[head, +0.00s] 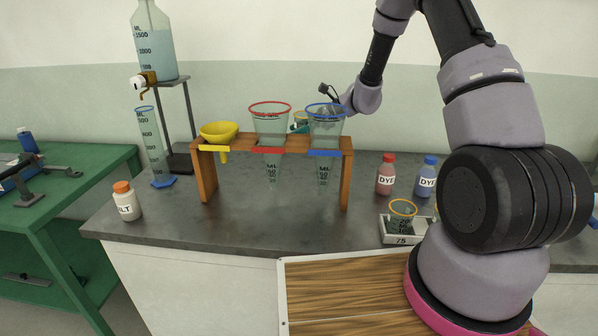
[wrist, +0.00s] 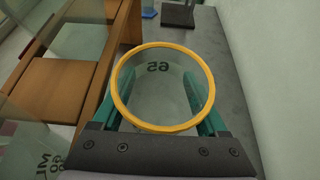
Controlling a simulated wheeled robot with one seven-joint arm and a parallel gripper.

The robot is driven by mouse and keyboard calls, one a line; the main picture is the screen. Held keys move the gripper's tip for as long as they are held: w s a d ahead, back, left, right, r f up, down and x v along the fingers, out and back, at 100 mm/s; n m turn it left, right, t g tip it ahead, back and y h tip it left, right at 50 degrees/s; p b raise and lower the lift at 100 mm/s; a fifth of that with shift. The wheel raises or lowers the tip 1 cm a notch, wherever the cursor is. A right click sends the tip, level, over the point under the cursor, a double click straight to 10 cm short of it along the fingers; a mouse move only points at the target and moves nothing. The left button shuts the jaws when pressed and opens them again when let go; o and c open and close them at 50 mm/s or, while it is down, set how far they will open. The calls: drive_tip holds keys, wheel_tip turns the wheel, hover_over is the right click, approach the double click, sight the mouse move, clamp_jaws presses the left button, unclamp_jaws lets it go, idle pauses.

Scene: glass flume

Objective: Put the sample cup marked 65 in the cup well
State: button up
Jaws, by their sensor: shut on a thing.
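The sample cup marked 65 (wrist: 160,88) is clear with a yellow-orange rim. My gripper (wrist: 162,112) is shut on it, with a green finger on either side of the cup in the wrist view. In the head view the held cup (head: 300,117) shows only in part behind the wooden rack, between the red-rimmed and blue-rimmed funnels. My gripper (head: 297,127) is mostly hidden there by the blue-rimmed funnel. Another orange-rimmed cup (head: 403,209) stands on a white base marked 75 (head: 402,240). I cannot make out the cup well for sure.
The wooden rack (head: 207,173) holds a yellow funnel (head: 218,131), a red-rimmed funnel (head: 270,125) and a blue-rimmed funnel (head: 326,127). Red (head: 386,176) and blue (head: 426,178) dye bottles stand to its right. A measuring cylinder (head: 151,143) and salt bottle (head: 126,203) stand left.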

sight(297, 180)
wheel_tip(297, 180, down, 15)
drive_tip(key=shift+r, duration=0.1)
idle(0.3)
drive_tip(key=o, duration=1.4)
